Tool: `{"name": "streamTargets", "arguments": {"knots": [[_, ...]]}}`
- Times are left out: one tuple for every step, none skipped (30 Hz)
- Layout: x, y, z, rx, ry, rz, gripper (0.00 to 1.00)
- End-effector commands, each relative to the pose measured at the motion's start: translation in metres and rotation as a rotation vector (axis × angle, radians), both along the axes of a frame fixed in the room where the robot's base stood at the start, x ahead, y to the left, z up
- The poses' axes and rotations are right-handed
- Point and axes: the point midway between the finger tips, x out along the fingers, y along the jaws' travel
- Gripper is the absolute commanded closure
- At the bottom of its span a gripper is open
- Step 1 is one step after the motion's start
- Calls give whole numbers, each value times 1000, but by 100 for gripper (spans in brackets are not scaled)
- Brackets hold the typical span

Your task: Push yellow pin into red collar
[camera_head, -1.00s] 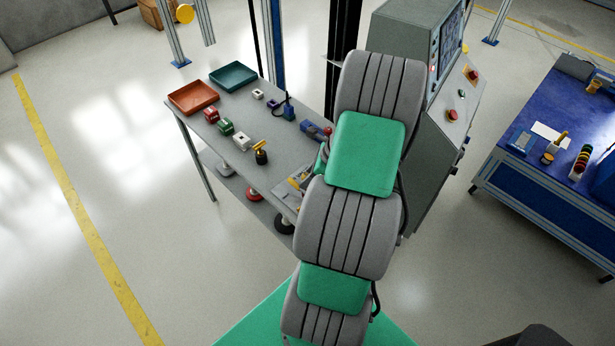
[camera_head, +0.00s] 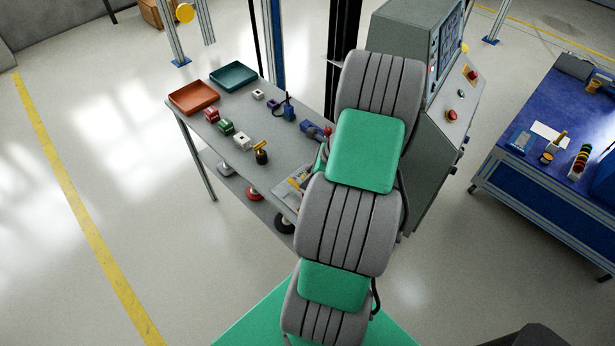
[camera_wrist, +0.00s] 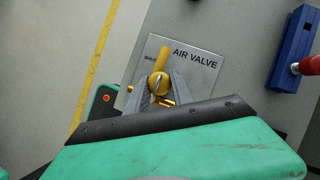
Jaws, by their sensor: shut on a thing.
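In the wrist view, my gripper (camera_wrist: 158,80) has its two grey fingers closed around a round yellow piece (camera_wrist: 158,84) seen end on, with a thin silver line across it. It sits over a grey plate marked AIR VALVE (camera_wrist: 198,45). I cannot tell whether this piece is the yellow pin or part of the valve. A yellow handle (camera_wrist: 164,57) extends beyond it toward the top. A red cylindrical part (camera_wrist: 310,65), perhaps the red collar, is beside a blue block (camera_wrist: 294,48) at right. My arm hides the gripper in the head view.
The grey table (camera_head: 285,158) holds a red tray (camera_head: 193,96), a teal tray (camera_head: 233,76) and several small blocks and fixtures. A grey control cabinet (camera_head: 428,150) stands close on the right. A blue bench (camera_head: 545,210) is farther right. The floor at left is clear.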

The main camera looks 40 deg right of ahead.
Motion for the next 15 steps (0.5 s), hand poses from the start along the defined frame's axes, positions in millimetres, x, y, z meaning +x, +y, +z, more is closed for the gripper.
{"name": "streamTargets", "arguments": {"knots": [[0, 0, 0, 0, 0, 0, 100], [0, 0, 0, 0, 0, 0, 100], [0, 0, -1, 0, 0, 0, 100], [0, 0, -1, 0, 0, 0, 100], [0, 0, -2, 0, 0, 0, 100], [0, 0, -3, 0, 0, 0, 100], [0, 0, -4, 0, 0, 0, 100], [0, 0, -5, 0, 0, 0, 100], [0, 0, -6, 0, 0, 0, 100], [0, 0, -7, 0, 0, 0, 100], [0, 0, -7, 0, 0, 0, 100], [0, 0, -8, 0, 0, 0, 100], [0, 0, -9, 0, 0, 0, 100], [0, 0, -10, 0, 0, 0, 100], [0, 0, -11, 0, 0, 0, 100]]}}
